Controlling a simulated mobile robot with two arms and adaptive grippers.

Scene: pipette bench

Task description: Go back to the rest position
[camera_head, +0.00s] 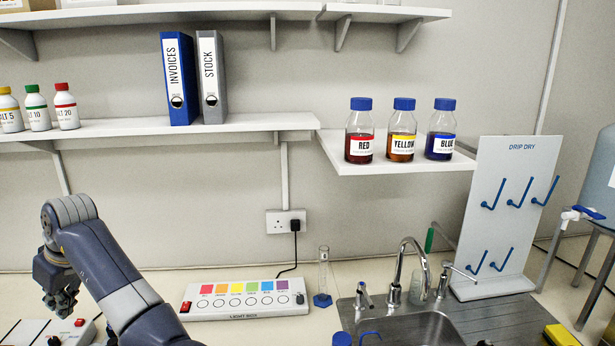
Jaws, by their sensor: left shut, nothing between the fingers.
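My left gripper (62,308) hangs at the lower left with its fingers pointing down. It is shut and empty, above a white device (25,334) with a red switch. The bend of my dark blue-grey left arm is just to the right of the gripper. The arm hides part of the bench. My right gripper is not in view.
A light box (245,301) with coloured squares lies mid-bench, with a measuring cylinder (323,285) to its right. A sink (420,330) with taps and a drip-dry rack (500,215) stand further right. Red, yellow and blue bottles (403,130) stand on a shelf.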

